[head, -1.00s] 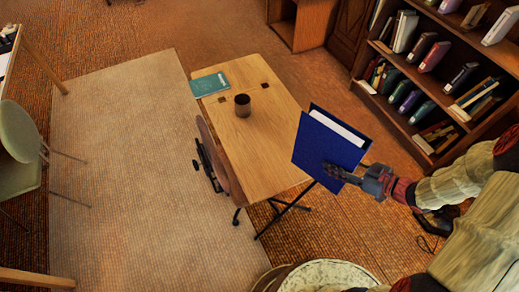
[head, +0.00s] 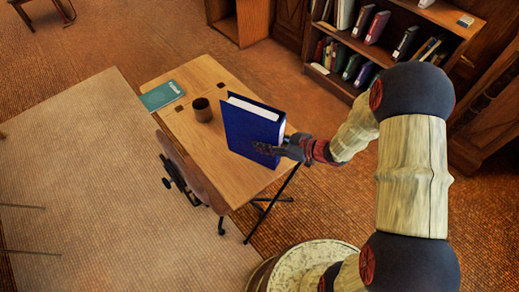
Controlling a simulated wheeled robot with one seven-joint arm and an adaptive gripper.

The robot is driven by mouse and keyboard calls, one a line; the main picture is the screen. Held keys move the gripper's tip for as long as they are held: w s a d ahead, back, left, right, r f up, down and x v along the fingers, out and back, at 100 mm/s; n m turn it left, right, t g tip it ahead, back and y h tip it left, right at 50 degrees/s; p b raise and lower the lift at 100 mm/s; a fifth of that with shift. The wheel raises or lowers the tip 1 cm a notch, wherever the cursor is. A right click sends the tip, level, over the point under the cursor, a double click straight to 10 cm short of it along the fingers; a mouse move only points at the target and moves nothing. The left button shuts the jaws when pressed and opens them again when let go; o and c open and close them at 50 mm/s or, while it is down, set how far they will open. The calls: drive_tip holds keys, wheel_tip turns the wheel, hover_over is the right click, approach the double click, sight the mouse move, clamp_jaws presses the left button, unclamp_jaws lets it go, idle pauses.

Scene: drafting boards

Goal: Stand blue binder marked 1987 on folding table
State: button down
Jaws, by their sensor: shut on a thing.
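The blue binder (head: 245,125) is upright, its white page edges showing along the top. It is at the right part of the folding table (head: 218,178), over the wooden top. I cannot tell whether its lower edge touches the top. No 1987 marking is readable from here. My gripper (head: 268,148) is shut on the binder at its near right side, low down. A brown cup (head: 202,110) stands on the table left of the binder. A teal book (head: 162,95) lies flat at the table's far left corner.
A chair (head: 192,172) is close against the table's near left side. A bookcase (head: 375,50) with several binders stands at the back right. A round pale-topped thing (head: 305,262) is at the bottom. A pale rug (head: 80,180) covers the left floor.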

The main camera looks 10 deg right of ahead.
drive_tip(key=shift+w+a+f+b, duration=0.2)
drive_tip(key=shift+a+f+b, duration=0.15)
drive_tip(key=shift+f, duration=0.5)
drive_tip(key=shift+w+a+f+b, duration=0.2)
drive_tip(key=shift+f+b, duration=0.2)
drive_tip(key=shift+f, duration=0.5)
drive_tip(key=shift+w+a+f+b, duration=0.2)
drive_tip(key=shift+a+f+b, duration=0.15)
drive_tip(key=shift+f, duration=0.5)
drive_tip(key=shift+f, duration=0.2)
drive_tip(key=c, duration=1.2)
unclamp_jaws()
drive_tip(key=shift+s, duration=0.1)
